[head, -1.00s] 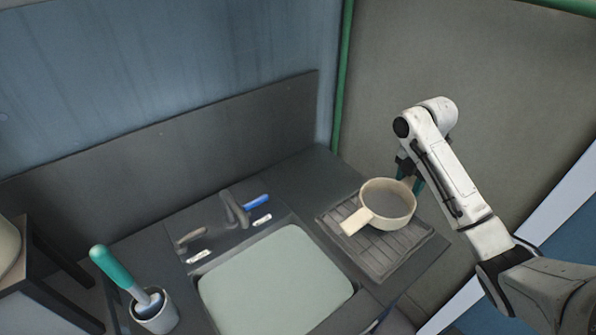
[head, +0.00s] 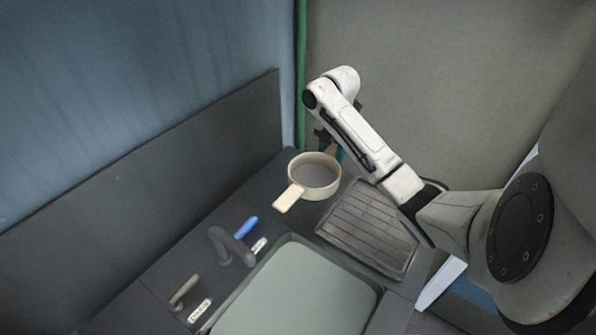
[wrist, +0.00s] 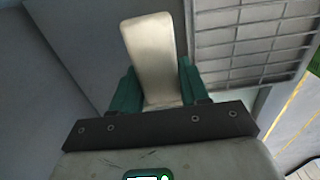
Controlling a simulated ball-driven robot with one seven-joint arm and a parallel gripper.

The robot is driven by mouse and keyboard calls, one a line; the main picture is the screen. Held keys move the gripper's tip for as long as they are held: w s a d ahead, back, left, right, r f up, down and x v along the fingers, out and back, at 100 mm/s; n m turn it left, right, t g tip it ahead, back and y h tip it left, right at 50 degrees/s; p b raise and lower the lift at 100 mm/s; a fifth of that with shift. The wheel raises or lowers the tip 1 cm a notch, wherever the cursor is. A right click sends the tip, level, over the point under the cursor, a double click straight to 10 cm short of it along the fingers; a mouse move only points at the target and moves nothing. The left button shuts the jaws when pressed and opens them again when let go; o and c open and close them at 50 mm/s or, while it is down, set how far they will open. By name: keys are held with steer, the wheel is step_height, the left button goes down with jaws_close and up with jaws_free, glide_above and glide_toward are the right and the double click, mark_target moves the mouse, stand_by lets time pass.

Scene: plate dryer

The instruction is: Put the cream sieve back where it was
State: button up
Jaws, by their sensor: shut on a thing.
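The cream sieve (head: 322,193) is a round pan shape with a grey mesh inside and a short flat handle pointing to the front left in the head view. It appears level, over the dark counter behind the ribbed drying rack (head: 368,228). I cannot tell whether it touches the counter. My gripper (wrist: 158,85) has teal fingers and is shut on a cream part of the sieve (wrist: 153,50). In the head view the gripper is at the sieve's far right side, mostly hidden behind my arm.
A sink with a pale green basin (head: 298,293) lies in front. A dark faucet (head: 232,247) with a blue lever (head: 246,228) stands left of the sieve. A dark backsplash (head: 150,205) and a green pipe (head: 301,80) are behind. The drying rack is empty.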

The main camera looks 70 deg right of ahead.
steer(key=w+d+f+b, duration=0.2)
steer(key=w+b, duration=0.1)
steer(key=w+d+f+b, duration=0.2)
steer(key=f+b, duration=0.1)
steer(key=b, duration=0.1)
steer(key=w+d+f+b, duration=0.1)
steer(key=w+f+b, duration=0.1)
steer(key=w+b, duration=0.1)
steer(key=shift+w+d+f+b, duration=0.3)
steer(key=shift+d+f+b, duration=0.1)
steer(key=shift+b, duration=0.2)
steer(key=shift+w+d+p, duration=0.2)
steer(key=shift+w+p, duration=0.05)
steer(key=shift+p, duration=0.05)
steer(key=shift+w+d+f, duration=0.25)
steer(key=shift+w+f, duration=0.05)
steer(key=shift+f, duration=1.9)
steer(key=o, duration=1.3)
steer(key=shift+f, duration=0.1)
steer(key=shift+c, duration=0.2)
step_height(320, 180, up, 12)
steer(key=p, duration=0.2)
